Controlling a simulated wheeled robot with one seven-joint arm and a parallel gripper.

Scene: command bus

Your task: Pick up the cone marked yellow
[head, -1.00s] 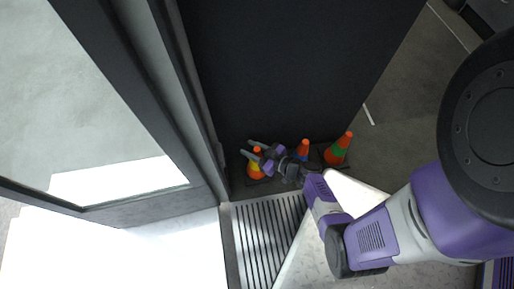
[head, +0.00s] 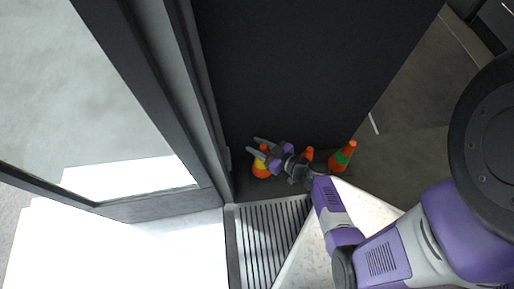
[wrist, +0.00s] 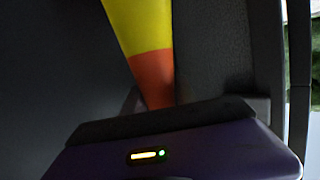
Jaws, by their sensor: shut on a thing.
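The cone marked yellow (head: 261,171) is orange with a yellow band and is near the foot of the dark panel in the head view. My gripper (head: 257,146) is shut on its upper part, with one finger on each side. In the wrist view the cone's yellow band (wrist: 140,25) and orange tip (wrist: 155,78) show close in front of my gripper's palm. The cone's base is not clear in the head view, so I cannot tell whether it touches the floor.
An orange cone (head: 309,153), mostly hidden behind my gripper, stands to the right. Farther right is an orange cone with a green band (head: 343,157). The dark panel (head: 300,70) rises behind them. A door frame (head: 190,100) is at left, and a ribbed floor strip (head: 268,240) lies in front.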

